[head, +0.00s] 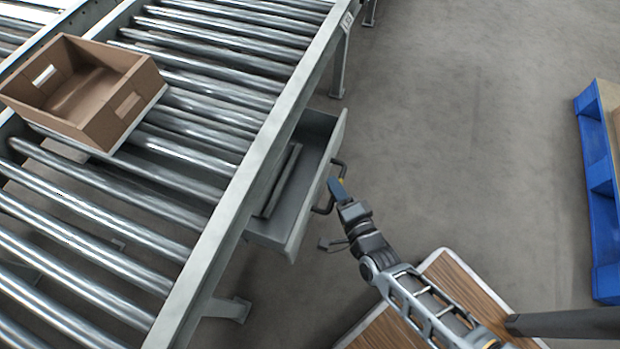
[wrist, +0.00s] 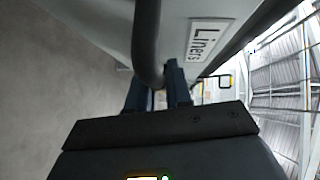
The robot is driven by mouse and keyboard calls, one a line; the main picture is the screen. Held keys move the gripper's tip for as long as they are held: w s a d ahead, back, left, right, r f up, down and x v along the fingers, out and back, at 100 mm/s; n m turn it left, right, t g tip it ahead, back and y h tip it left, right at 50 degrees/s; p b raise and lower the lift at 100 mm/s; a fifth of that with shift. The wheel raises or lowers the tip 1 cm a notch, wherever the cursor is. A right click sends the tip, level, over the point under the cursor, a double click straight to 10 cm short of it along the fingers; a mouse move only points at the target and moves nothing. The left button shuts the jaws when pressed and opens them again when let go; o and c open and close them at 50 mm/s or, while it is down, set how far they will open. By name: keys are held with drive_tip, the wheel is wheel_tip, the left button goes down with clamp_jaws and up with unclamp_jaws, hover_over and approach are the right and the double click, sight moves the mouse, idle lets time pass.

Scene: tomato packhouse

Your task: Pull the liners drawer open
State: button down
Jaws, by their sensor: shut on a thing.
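The liners drawer (head: 303,226) is a grey metal drawer under the conveyor's side rail. It stands partly open, and a long grey divider or strip shows inside it. In the wrist view its front carries a white label reading "Liners" (wrist: 207,40). Its dark bar handle (head: 326,209) stands out from the front; the bar also shows in the wrist view (wrist: 147,45). My gripper (head: 336,187) is at the handle, and its blue fingers (wrist: 157,90) are shut on the bar. The exact contact is partly hidden.
The roller conveyor (head: 222,215) fills the left, with a brown cardboard box (head: 100,128) on it. A blue pallet (head: 598,175) stands at the far right. The grey floor (head: 470,130) between them is clear. A wood-topped surface (head: 445,275) lies beneath my arm.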

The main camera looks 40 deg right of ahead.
drive_tip(key=s+d, duration=0.4)
drive_tip(key=s, duration=0.3)
drive_tip(key=s+d, duration=0.4)
drive_tip(key=s, duration=0.4)
drive_tip(key=shift+s+d+b, duration=0.3)
drive_tip(key=shift+d+b, duration=0.1)
drive_tip(key=shift+b, duration=0.05)
drive_tip(key=c, duration=1.1)
unclamp_jaws()
drive_tip(key=shift+c, duration=0.2)
drive_tip(key=shift+s, duration=0.1)
drive_tip(key=p+v, duration=0.1)
drive_tip(key=v, duration=0.6)
drive_tip(key=shift+s, duration=0.3)
drive_tip(key=shift+a, duration=0.1)
